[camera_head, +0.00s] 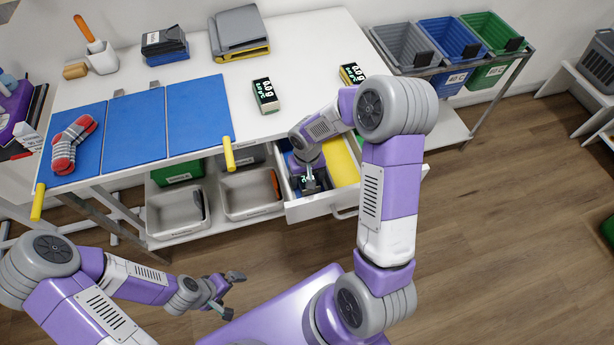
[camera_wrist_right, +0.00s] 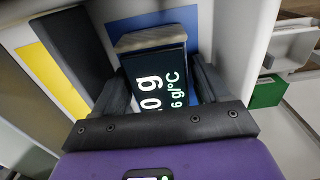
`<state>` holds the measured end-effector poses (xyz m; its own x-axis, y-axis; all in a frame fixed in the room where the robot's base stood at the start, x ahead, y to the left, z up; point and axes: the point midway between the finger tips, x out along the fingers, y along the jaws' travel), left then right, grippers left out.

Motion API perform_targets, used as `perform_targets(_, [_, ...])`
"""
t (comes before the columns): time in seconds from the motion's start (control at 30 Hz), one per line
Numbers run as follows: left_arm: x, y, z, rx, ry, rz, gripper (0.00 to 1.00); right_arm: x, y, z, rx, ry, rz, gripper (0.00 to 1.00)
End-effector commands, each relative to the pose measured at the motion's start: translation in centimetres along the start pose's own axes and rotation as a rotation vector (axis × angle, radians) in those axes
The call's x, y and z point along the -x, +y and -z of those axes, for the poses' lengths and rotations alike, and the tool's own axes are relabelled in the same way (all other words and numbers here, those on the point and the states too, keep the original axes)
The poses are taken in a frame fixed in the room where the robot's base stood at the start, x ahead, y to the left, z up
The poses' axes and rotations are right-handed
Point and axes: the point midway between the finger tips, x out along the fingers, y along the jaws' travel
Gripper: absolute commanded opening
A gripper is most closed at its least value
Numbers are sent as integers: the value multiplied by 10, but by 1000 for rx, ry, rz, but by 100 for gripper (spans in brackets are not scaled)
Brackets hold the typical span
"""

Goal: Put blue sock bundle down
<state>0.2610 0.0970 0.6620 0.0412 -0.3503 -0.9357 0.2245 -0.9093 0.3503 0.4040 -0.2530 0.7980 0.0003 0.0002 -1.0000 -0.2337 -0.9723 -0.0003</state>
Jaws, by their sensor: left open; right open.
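I cannot make out a blue sock bundle in either view. A red and grey striped sock bundle (camera_head: 72,145) lies on the left blue panel of the table. My right gripper (camera_head: 311,183) is down in the open drawer (camera_head: 318,207), and its fingers are partly hidden in the head view. In the right wrist view, the open right gripper (camera_wrist_right: 163,80) has a dark block with a lit display (camera_wrist_right: 155,80) between its fingers; I cannot tell whether they touch it. My left gripper (camera_head: 231,295) is open and empty, low in front of the table.
The drawer has a yellow section (camera_head: 341,160). A similar display block (camera_head: 265,95) stands on the white table (camera_head: 300,60), with another (camera_head: 352,73) farther right. Grey bins (camera_head: 250,195) sit on the lower shelf. Grey, blue (camera_head: 447,45) and green bins stand at the back right.

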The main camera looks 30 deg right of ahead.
Motion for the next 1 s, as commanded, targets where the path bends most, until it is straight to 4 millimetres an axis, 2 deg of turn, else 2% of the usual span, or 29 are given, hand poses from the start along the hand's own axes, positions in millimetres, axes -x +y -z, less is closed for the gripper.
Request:
perform_targets(0.17, [6,2,0,0,0,0,100,10,0,1,0,3,0,74])
perform_targets(0.5, [24,9,-1,0,0,0,100,83,0,1,-1,5,1,74])
perform_targets(0.63, [29,11,-1,0,0,0,100,105,0,1,0,4,0,74])
perform_targets(0.8, [32,12,-1,0,0,0,100,121,0,0,-1,2,0,74])
perform_targets(1.0, [32,12,-1,0,0,0,100,124,0,0,0,0,0,74])
